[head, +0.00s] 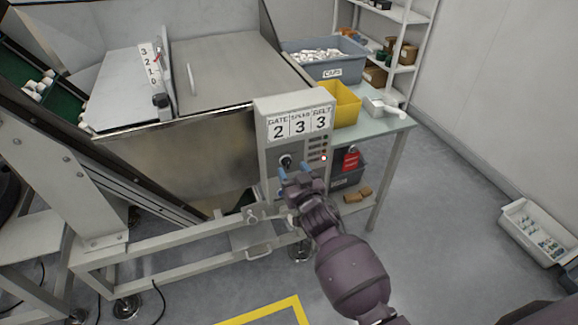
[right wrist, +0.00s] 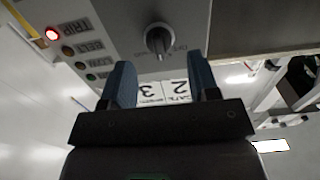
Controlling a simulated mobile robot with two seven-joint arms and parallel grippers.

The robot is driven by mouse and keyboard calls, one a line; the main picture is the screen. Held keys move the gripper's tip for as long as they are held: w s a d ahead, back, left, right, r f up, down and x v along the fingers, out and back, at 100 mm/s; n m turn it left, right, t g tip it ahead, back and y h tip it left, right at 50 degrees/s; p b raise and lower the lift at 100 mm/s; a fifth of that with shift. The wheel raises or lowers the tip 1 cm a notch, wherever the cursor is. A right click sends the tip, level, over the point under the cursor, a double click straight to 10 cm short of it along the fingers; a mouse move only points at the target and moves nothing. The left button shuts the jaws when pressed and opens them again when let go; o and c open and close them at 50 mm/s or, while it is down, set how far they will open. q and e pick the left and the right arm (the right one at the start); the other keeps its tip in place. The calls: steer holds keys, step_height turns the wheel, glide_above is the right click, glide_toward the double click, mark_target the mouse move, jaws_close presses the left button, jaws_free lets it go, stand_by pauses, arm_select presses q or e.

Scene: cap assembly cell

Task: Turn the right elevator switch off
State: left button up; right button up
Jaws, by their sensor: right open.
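A dark rotary switch knob (head: 286,160) sits on the face of a grey control box (head: 262,128), below cards reading 2, 3, 3. In the right wrist view the knob (right wrist: 159,40) stands out from the panel; the lettering beside it is too small to read. My right gripper (head: 296,168) is in front of the box, its blue fingers apart and nothing between them. In the right wrist view the open fingers (right wrist: 160,75) point at the panel, with the knob just beyond the tips, roughly centred between them. My left gripper is not in view.
A lit red lamp (right wrist: 51,33) is beside the TRIP label, with unlit lamps in its row. A yellow bin (head: 341,103) and a grey caps bin (head: 323,57) stand on the table behind. A steel frame (head: 170,243) runs below left.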

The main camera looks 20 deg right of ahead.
mark_target(287, 163)
steer(key=shift+w, duration=1.45)
steer(key=shift+c, duration=0.3)
steer(key=c, duration=0.8)
